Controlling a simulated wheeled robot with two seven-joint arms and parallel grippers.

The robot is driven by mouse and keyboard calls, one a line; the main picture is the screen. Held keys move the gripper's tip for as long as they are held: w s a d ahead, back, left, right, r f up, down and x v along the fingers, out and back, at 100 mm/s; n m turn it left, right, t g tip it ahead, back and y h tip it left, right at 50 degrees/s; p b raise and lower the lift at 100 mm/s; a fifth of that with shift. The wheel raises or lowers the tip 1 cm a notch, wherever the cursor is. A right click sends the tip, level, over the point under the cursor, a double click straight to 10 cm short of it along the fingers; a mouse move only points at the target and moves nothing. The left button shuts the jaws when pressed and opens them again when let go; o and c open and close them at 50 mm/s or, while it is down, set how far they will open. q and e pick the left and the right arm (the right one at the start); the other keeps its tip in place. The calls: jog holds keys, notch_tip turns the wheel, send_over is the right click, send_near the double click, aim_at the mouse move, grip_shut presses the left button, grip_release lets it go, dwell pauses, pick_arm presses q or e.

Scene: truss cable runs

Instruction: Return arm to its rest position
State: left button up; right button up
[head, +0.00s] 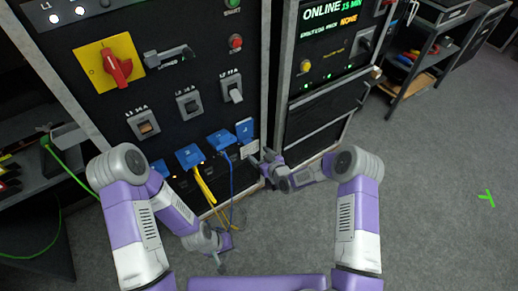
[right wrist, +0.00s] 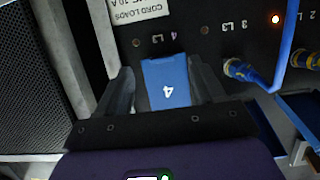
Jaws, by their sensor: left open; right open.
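My right gripper (head: 264,165) is open beside the lower right edge of the breaker panel (head: 160,90), its arm bent in from the right. In the right wrist view its two fingers (right wrist: 163,88) stand apart on either side of a blue socket cover marked 4 (right wrist: 167,85). I cannot tell whether they touch it. This cover also shows in the head view (head: 244,131). My left gripper (head: 228,250) is open and low in front of the panel, near the floor, with nothing seen between its fingers.
A yellow cable (head: 204,187) and a blue cable (head: 231,175) hang from sockets with raised blue covers. A cord loads label (right wrist: 138,9) is close to the right gripper. A rack with a display (head: 330,30) and a shelf cart (head: 420,50) stand right. The grey floor (head: 440,190) is open.

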jog(key=shift+s, duration=0.1)
jog(key=s+d+m+g+h+p, duration=0.1)
jog(key=s+d+m+g+p, duration=0.1)
jog(key=s, duration=0.9)
jog(key=s+d+m+g+h+p, duration=0.1)
jog(key=s+d+m+g+p, duration=0.1)
jog(key=s, duration=1)
jog(key=s+d+m+g+h+p, duration=0.1)
jog(key=s+m+g, duration=0.4)
jog(key=s, duration=0.6)
jog(key=d+f+g+p, duration=0.1)
jog(key=d+g, duration=0.1)
jog(key=shift+s+d+g, duration=0.3)
jog(key=shift+d, duration=0.05)
